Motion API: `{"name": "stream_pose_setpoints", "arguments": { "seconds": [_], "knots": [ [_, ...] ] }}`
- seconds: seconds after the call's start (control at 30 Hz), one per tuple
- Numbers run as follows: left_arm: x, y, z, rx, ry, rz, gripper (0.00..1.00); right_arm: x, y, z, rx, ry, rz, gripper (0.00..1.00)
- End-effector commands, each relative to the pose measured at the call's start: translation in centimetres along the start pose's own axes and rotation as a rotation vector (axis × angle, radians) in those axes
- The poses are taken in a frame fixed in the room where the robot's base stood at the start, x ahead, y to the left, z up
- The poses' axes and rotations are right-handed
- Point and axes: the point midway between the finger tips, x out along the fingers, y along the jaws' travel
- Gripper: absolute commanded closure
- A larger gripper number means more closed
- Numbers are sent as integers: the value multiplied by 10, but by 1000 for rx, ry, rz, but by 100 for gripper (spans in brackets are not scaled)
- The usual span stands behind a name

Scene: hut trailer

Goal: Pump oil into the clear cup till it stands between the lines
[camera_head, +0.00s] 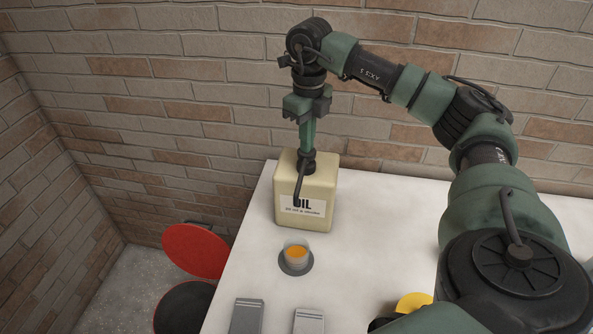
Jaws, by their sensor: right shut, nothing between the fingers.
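A cream oil jug (286,215) labelled OIL stands upright on the white table against the brick wall. Its black pump head and spout (299,185) point down its front toward the cup. The clear cup (296,257) stands on a dark round base just in front of the jug, with orange oil in it. Its lines are too small to make out, so I cannot tell the level against them. My right gripper (308,148) is shut and points down directly above the pump head; whether it touches is unclear. My left gripper is not in view.
The white table (372,245) is clear right of the jug and cup. Two grey flat pieces (247,316) (309,321) lie at the front edge of view. A yellow thing (413,302) is partly hidden by my right arm. A red round lid (195,251) is left of the table.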

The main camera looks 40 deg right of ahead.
Motion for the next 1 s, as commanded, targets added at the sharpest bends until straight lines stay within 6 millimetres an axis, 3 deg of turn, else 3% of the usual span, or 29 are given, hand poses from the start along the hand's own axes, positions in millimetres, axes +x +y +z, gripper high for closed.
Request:
{"name": "stream_pose_setpoints", "arguments": {
  "seconds": [0.2, 0.47, 1.0],
  "knots": [
    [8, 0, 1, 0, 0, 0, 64, 13, 0, -1, -1, 3, 0, 100],
    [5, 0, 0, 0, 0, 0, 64, 9, 0, 0, -1, 3, 0, 100],
    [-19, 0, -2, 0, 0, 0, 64, -22, 0, 0, -1, 2, 1, 100]
  ]
}}
